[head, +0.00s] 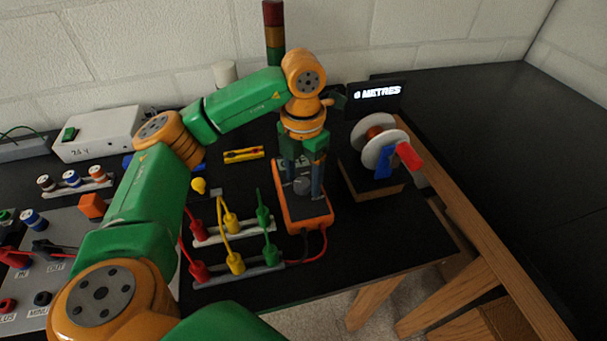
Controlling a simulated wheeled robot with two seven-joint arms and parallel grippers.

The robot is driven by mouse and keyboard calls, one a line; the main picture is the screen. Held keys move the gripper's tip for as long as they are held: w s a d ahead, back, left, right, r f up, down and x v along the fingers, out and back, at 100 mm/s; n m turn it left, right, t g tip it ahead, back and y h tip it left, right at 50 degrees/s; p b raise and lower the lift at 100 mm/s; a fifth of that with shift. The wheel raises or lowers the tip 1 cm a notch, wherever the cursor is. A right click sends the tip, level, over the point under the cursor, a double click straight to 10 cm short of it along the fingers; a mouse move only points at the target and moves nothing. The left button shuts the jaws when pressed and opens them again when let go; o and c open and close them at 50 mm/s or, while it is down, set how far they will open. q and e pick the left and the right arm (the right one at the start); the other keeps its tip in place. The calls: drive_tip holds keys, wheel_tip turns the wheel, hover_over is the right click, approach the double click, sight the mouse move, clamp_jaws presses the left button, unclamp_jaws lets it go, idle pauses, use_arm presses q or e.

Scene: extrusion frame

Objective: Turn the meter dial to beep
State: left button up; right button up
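The orange meter (314,221) lies on the black table with its dark face up. Its grey round dial (302,186) sits near the middle of that face. My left gripper (304,190) points straight down over the meter, with its two fingers on either side of the dial. The fingers are spread with the dial between them; I cannot tell if they touch it. The writing around the dial is too small or covered to read. My gripper hides part of the meter's upper end and its display. My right gripper is not in view.
Red, yellow and green plug leads (235,225) stand left of the meter. A wooden-based reel (376,185) stands right, below a display reading "METRES" (377,93). A white power supply (98,134) stands at the back left. The table's front edge is close below the meter.

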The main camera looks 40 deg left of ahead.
use_arm(q)
clamp_jaws()
